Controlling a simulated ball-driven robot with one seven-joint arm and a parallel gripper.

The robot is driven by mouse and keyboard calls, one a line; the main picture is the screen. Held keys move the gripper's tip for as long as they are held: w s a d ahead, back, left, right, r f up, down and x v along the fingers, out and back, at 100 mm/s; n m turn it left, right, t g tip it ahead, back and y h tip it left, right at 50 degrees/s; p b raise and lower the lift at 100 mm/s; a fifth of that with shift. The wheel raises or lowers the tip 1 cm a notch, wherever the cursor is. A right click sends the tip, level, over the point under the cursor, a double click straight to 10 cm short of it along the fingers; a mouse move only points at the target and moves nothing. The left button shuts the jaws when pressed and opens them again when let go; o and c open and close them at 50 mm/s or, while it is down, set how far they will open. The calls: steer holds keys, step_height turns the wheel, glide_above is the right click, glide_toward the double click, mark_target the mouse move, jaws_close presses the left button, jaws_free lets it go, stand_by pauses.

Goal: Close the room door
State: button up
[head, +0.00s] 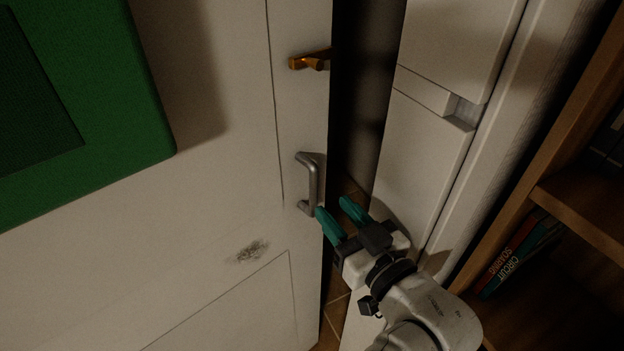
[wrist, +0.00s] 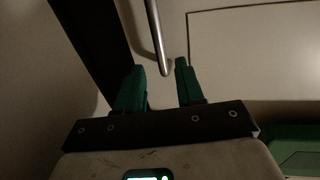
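The white room door (head: 222,200) stands ajar, with a dark gap between its edge and the white frame (head: 425,150). A grey pull handle (head: 314,184) is on the door near that edge, below a brass lever (head: 309,61). My gripper (head: 333,207) is close to the handle's lower end, its green fingers apart and nothing held. In the wrist view, the handle (wrist: 157,40) runs down to just beyond the gap between the fingertips (wrist: 160,62). I cannot tell whether a finger touches the handle.
A green panel (head: 150,120) is on the door at the upper left. A wooden shelf (head: 585,215) with several books (head: 518,252) stands at the right, close to my arm. Tiled floor (head: 336,310) shows through the gap.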

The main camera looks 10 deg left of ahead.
mark_target(316, 189)
steer(key=p+x, duration=0.1)
steer(key=x, duration=0.7)
steer(key=shift+c, duration=0.5)
jaws_close()
